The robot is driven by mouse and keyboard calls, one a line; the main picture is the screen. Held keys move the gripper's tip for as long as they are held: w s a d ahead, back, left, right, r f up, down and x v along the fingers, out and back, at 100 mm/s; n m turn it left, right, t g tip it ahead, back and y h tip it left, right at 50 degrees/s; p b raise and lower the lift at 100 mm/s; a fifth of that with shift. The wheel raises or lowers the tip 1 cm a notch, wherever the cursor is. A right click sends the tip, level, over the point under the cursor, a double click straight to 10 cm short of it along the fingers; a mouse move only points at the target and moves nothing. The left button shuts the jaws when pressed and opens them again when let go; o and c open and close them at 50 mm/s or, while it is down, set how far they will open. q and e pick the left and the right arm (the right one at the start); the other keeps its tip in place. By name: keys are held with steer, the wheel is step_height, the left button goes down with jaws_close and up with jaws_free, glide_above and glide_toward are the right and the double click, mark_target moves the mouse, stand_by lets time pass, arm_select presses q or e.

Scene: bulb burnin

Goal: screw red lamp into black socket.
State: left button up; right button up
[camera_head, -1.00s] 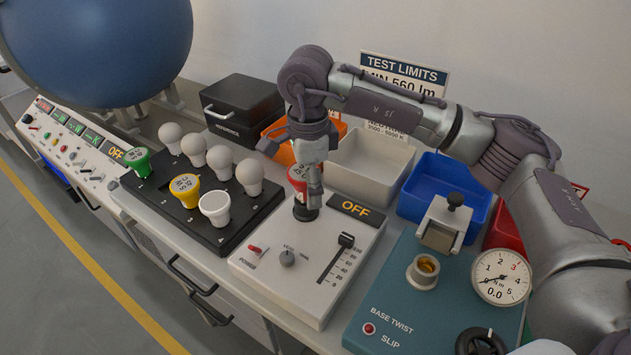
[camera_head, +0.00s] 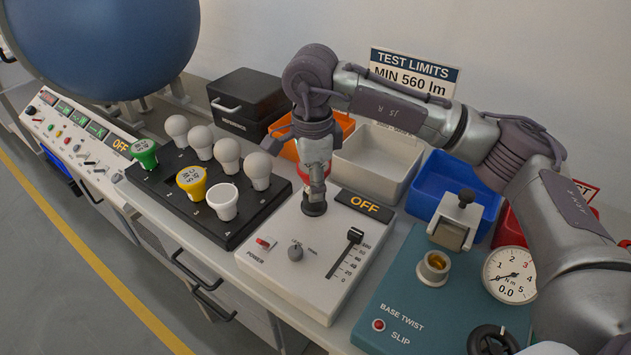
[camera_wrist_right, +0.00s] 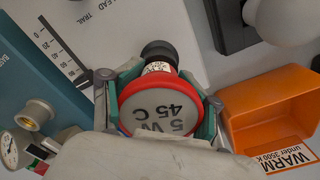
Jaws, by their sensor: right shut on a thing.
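The red lamp (camera_head: 326,168) is between the fingers of my right gripper (camera_head: 316,186), directly over the black socket (camera_head: 314,209) on the white tester. My fingers hide much of it in the head view. In the right wrist view, the red lamp (camera_wrist_right: 165,108) shows its red rim and grey face marked "5 W 45 C", with a finger of my right gripper (camera_wrist_right: 161,112) on either side. The black socket (camera_wrist_right: 158,50) shows just beyond the lamp. How far the lamp's base sits in the socket is hidden. My left gripper is not in view.
The white tester (camera_head: 300,285) has a power switch, knob, slider and a display (camera_head: 364,206) reading OFF. A black rack (camera_head: 240,233) with several lamps stands left. A teal twist gauge (camera_head: 400,300) stands right. Orange, white and blue bins (camera_head: 425,195) line the back.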

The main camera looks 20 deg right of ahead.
steer(key=m, duration=0.5)
steer(key=shift+w, duration=0.1)
steer(key=m, duration=0.7)
steer(key=shift+r, duration=0.1)
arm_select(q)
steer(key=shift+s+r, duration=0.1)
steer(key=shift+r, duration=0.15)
arm_select(e)
steer(key=m, duration=0.5)
steer(key=shift+w+d+r, duration=0.1)
arm_select(q)
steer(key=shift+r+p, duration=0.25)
steer(key=shift+p, duration=0.2)
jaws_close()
arm_select(e)
steer(key=m, duration=0.6)
steer(key=shift+d, duration=0.1)
steer(key=shift+c, duration=0.2)
steer(key=o, duration=1.1)
steer(key=shift+f, duration=0.2)
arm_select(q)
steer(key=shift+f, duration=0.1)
